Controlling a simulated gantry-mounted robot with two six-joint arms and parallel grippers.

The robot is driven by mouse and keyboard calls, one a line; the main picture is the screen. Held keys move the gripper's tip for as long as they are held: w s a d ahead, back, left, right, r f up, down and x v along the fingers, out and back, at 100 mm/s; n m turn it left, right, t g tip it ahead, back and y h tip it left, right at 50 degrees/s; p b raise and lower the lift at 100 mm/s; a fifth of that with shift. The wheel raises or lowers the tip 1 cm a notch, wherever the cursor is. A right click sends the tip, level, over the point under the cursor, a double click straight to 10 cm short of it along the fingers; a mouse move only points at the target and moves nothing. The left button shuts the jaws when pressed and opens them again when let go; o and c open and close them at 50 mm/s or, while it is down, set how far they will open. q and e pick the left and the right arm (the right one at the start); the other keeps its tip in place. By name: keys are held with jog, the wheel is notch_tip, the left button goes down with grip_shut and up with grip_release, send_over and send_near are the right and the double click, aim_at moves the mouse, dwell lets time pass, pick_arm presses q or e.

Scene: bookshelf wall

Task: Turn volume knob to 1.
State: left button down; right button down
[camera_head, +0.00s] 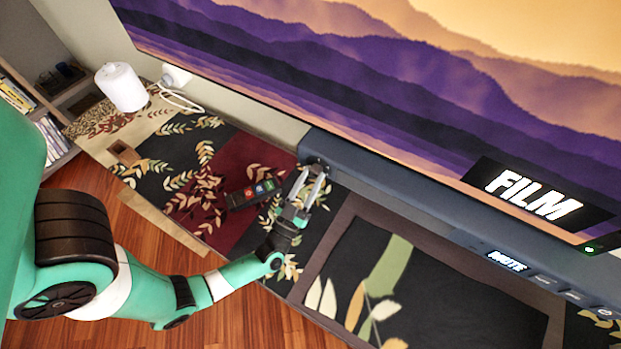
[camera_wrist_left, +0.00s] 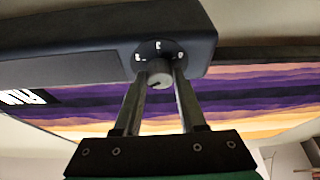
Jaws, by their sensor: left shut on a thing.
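The volume knob (camera_wrist_left: 159,78) is a small round grey knob on a dark dial plate with white marks, at the end of the dark soundbar (camera_wrist_left: 80,60). In the head view the soundbar (camera_head: 400,185) runs along below the screen, and the knob end is mostly covered by my gripper. My left gripper (camera_head: 316,172) is shut on the knob, with one finger on each side of it. The wrist view shows the fingertips (camera_wrist_left: 160,70) at the dial plate. The knob's pointer setting is too small to read. My right gripper is not in view.
A black remote (camera_head: 251,193) lies on the patterned cabinet top left of my gripper. A white cylinder (camera_head: 122,88) stands farther left. Shelves are at the far left.

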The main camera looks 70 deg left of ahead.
pick_arm(q)
jog(key=shift+n, duration=0.3)
jog(key=shift+c, duration=2.4)
grip_release()
jog(key=shift+s+d+f, duration=0.2)
jog(key=shift+s+d, duration=0.1)
jog(key=shift+d, duration=0.05)
jog(key=s+d+p, duration=0.2)
jog(key=s+d, duration=0.7)
jog(key=s, duration=0.1)
jog(key=shift+s+f, duration=0.3)
jog(key=shift+f, duration=0.05)
